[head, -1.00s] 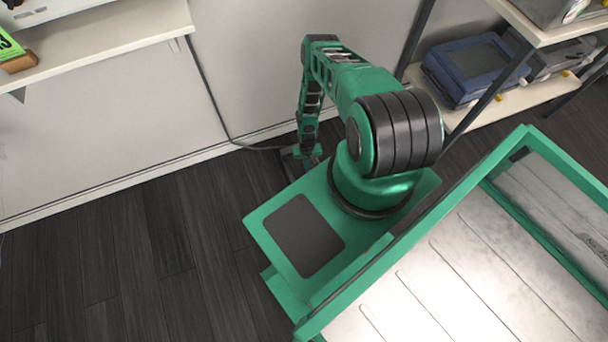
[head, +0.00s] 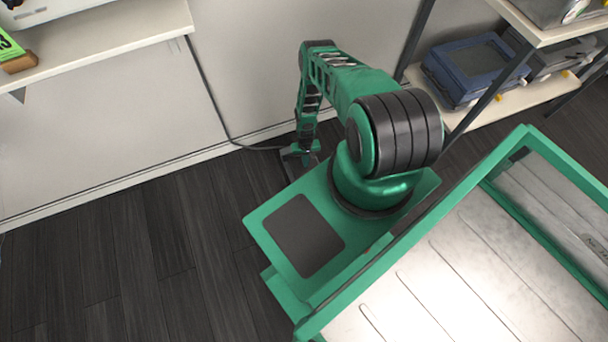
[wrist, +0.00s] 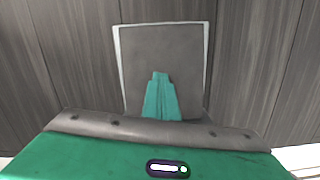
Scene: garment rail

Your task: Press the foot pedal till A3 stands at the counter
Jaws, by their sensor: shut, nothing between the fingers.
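The foot pedal (wrist: 162,48) is a dark grey rectangular plate with a pale edge, in the upper middle of the wrist view. In the head view only a dark bit of it (head: 289,172) shows on the floor by the wall, with a cable running to it. My gripper (wrist: 161,76) is shut and empty, its green fingertips over the near half of the pedal plate. In the head view my gripper (head: 301,157) is low at the pedal, partly hiding it. I cannot tell whether the fingertips touch the plate.
A pale counter (head: 110,30) is at upper left, with a green tag on a wooden block (head: 20,62) cut by the frame edge. The cable (head: 212,95) runs down the wall. A shelf rack (head: 540,92) with a blue case stands at right. Dark floor at left is clear.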

